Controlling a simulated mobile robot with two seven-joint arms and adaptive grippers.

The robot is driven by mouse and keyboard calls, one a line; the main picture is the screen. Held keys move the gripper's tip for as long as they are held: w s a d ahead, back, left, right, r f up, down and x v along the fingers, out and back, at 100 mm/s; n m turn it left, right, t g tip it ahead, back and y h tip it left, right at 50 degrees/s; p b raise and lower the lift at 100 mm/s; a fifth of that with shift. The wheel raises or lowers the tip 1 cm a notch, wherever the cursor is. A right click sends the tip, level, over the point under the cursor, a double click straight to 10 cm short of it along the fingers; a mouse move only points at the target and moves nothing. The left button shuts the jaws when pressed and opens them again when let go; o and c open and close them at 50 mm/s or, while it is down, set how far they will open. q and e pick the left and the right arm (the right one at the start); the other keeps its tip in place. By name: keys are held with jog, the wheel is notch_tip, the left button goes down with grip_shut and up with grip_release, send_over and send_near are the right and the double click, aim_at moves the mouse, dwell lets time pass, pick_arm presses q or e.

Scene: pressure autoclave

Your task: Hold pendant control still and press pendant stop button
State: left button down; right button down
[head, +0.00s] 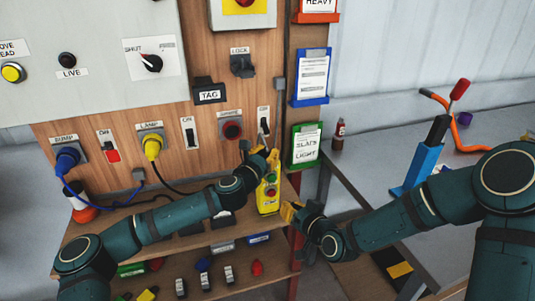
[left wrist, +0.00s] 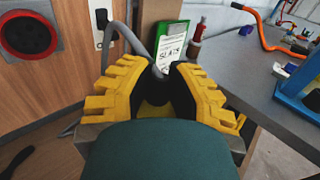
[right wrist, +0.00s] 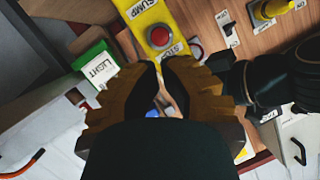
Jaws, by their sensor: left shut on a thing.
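The yellow pendant control (head: 267,206) hangs in front of the wooden panel, on a grey cable (left wrist: 128,42). My left gripper (head: 262,153) is shut on its upper end; in the left wrist view the jaws grip it from both sides below the cable. The red stop button (right wrist: 160,37) shows on the pendant's face in the right wrist view, beside a STOP label. My right gripper (head: 290,212) is at the pendant's lower right in the head view, apart from it. Its fingertips (right wrist: 161,66) are together and empty, pointing toward the button with a small gap.
The wooden panel (head: 185,180) with switches and plugs is behind the pendant. Shelves with small parts lie below. A green card holder (head: 306,145) hangs right of the pendant. A grey bench (head: 370,170) with a bottle (head: 338,136) and a blue stand (head: 424,165) is at right.

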jog(key=shift+s+f+m+t+h, duration=0.35)
jog(key=shift+s+f+m+h, duration=0.3)
jog(key=shift+m+h, duration=1.8)
jog(key=shift+s+f+m+t+h, duration=0.35)
jog(key=shift+f+m+h, duration=0.35)
jog(key=shift+m+h, duration=1.7)
jog(key=shift+s+f+m+t+h, duration=0.3)
jog(key=shift+s+f+m+h, duration=0.65)
jog(key=shift+m, duration=2.6)
jog(key=shift+w+r+h, duration=0.25)
jog(key=shift+w+h, duration=0.05)
jog(key=shift+w, duration=0.15)
send_near(279, 203)
jog(key=shift+w+d+r, duration=1.45)
jog(key=shift+w+r, duration=0.15)
jog(key=shift+r, duration=0.05)
jog(key=shift+w, duration=0.15)
jog(key=shift+w+a, duration=0.1)
jog(key=shift+w, duration=0.15)
